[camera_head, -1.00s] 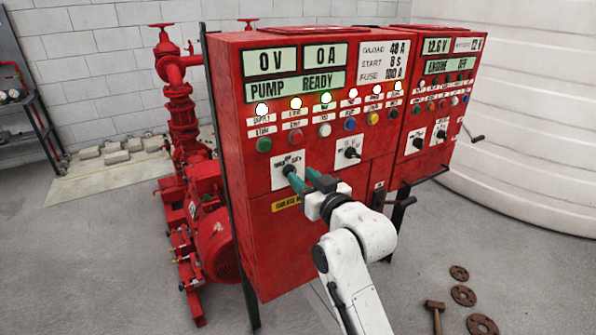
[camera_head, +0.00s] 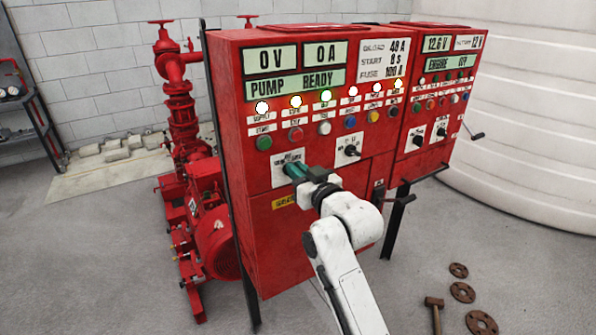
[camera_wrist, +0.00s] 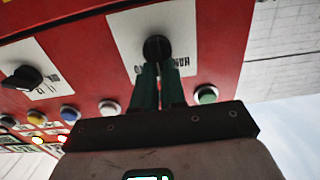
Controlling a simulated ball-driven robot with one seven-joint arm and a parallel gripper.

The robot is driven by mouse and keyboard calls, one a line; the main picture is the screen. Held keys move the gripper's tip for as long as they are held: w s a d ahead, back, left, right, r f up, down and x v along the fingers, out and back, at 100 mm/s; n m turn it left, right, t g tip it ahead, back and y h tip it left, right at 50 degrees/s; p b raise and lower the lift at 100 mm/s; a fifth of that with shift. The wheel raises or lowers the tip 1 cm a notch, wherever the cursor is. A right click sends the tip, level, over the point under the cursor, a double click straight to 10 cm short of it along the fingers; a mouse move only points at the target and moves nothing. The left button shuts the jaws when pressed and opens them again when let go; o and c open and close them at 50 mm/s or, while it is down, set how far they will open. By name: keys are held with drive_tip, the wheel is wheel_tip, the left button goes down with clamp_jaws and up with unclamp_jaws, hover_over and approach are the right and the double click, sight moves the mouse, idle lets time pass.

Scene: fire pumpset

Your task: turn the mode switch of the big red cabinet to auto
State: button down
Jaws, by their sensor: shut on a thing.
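The big red cabinet (camera_head: 330,120) stands in the middle of the head view, its display reading PUMP READY. Its left rotary switch, on a white label plate (camera_head: 279,168), is mostly hidden behind my gripper (camera_head: 294,170) in the head view. In the wrist view the black switch (camera_wrist: 157,48) shows at the tips of the green fingers. My gripper (camera_wrist: 158,68) is shut on this switch. The label's words are too blurred or covered to read, so the switch's position cannot be told. A second black switch (camera_head: 351,150) sits to the right on its own plate.
A row of coloured buttons (camera_head: 324,128) and lit lamps runs above the switches. A second red panel (camera_head: 440,90) joins on the right. Red pump pipework (camera_head: 180,120) stands at left. A hammer (camera_head: 434,305) and brown flanges (camera_head: 462,292) lie on the floor.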

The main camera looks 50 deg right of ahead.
drive_tip(key=shift+m, duration=0.3)
drive_tip(key=shift+s+d+f+m+p, duration=0.15)
drive_tip(key=shift+m+p, duration=0.45)
drive_tip(key=shift+m, duration=0.8)
drive_tip(key=shift+w+d+m+p, duration=0.1)
drive_tip(key=shift+d+m+p, duration=0.15)
drive_tip(key=shift+m+p, duration=0.8)
drive_tip(key=shift+s+d+f+m+p, duration=0.1)
drive_tip(key=shift+d+m+p, duration=0.1)
drive_tip(key=shift+m, duration=1.55)
drive_tip(key=c, duration=1.2)
unclamp_jaws()
